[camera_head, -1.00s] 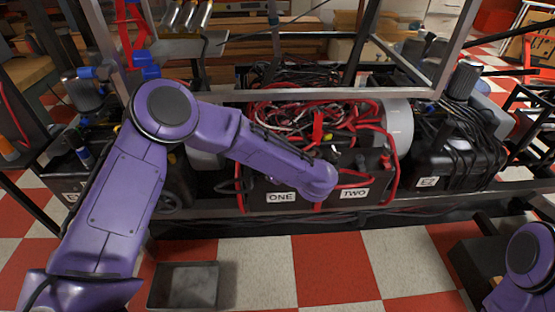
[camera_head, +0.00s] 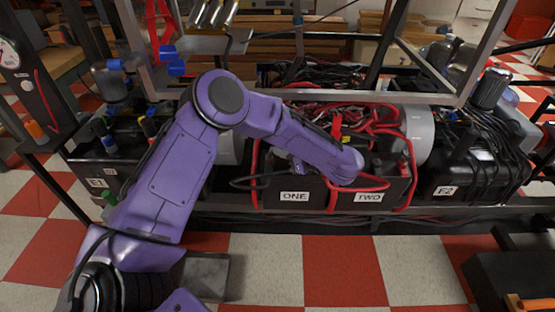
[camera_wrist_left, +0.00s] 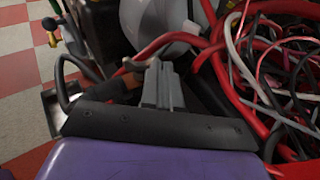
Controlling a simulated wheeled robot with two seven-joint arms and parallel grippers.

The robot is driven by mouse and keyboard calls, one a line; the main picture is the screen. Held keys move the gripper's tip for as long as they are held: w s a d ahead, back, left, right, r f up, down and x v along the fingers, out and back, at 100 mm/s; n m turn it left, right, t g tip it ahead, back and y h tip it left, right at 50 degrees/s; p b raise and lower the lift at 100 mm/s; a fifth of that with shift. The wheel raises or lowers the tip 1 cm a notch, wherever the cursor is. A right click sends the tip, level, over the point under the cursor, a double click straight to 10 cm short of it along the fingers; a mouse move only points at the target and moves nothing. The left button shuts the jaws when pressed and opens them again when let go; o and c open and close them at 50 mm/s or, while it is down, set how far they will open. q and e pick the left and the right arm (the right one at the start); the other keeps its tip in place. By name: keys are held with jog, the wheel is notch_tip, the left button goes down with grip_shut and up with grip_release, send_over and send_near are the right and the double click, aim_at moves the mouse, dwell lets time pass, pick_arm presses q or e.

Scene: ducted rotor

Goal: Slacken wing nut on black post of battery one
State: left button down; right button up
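Battery one, with the white ONE label (camera_head: 293,196), is a black box in the cart's middle bay. A black cable (camera_head: 240,184) loops beside it. In the left wrist view a black cable (camera_wrist_left: 62,70) leads to a brownish terminal part (camera_wrist_left: 128,86). A small tan metal piece, perhaps the wing nut (camera_wrist_left: 136,65), lies beside the fingertips. My left gripper (camera_wrist_left: 162,66) has its grey fingers close together there; whether anything is between them is hidden. In the head view my left forearm hides much of the battery top. My right gripper is out of view.
Battery two, with the TWO label (camera_head: 368,197), adjoins on the right under tangled red wires (camera_head: 375,125). A grey frame bar (camera_head: 340,96) crosses above the bay. A grey tray (camera_head: 205,275) lies on the checkered floor.

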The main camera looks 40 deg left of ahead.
pick_arm(q)
jog(key=shift+w+a, duration=0.6)
jog(key=shift+w, duration=0.05)
jog(key=shift+w+a, duration=0.1)
jog(key=shift+a, duration=0.1)
dwell(1.3)
